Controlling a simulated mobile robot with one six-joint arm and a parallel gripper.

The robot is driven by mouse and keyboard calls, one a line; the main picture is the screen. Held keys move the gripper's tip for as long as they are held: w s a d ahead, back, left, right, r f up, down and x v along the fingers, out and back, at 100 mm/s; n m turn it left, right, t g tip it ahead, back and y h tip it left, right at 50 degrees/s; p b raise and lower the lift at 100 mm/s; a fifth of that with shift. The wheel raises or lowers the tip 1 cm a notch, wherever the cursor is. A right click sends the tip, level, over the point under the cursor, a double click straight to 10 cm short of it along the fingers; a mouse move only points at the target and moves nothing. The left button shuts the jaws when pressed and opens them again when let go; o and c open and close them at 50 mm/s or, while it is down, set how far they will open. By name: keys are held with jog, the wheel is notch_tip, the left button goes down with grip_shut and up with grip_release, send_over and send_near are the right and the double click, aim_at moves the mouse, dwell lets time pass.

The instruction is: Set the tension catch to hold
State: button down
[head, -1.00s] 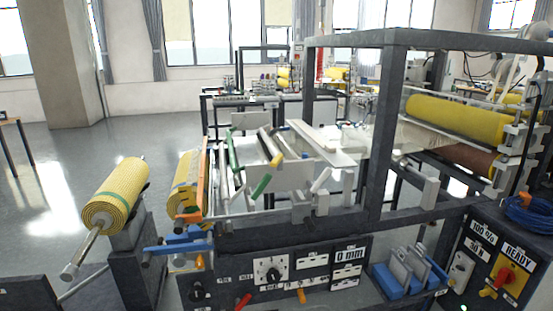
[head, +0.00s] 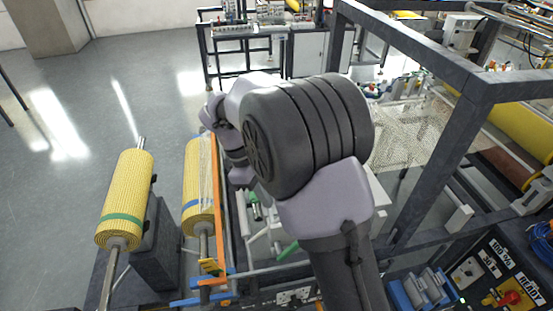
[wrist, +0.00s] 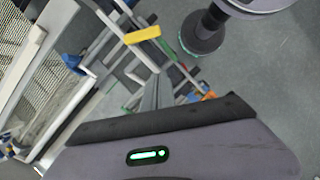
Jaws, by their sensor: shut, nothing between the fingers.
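I cannot tell for certain which part is the tension catch. A yellow-handled lever (wrist: 143,35) shows in the wrist view, among grey bars and small coloured parts. In the head view, a small yellow piece (head: 210,265) sits near the lower end of an orange bar (head: 217,200), by the front mesh roll, and a green handle (head: 288,250) lies to its right. My gripper (wrist: 155,85) is shut and empty in the wrist view, apart from the yellow-handled lever. In the head view my arm hides my gripper and much of the machine's middle.
Two yellow mesh rolls stand at left, the outer roll (head: 125,198) and the inner roll (head: 199,190). A dark frame post (head: 440,165) rises right of my arm. Blue blocks (head: 425,288) and a control panel (head: 490,275) sit at lower right. Open floor lies left.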

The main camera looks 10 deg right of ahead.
jog(key=s+d+f+b, duration=0.1)
jog(key=s+d+f, duration=0.2)
jog(key=d+f, duration=0.3)
jog(key=x, duration=0.3)
jog(key=shift+f+b, duration=0.2)
jog(key=shift+b, duration=0.2)
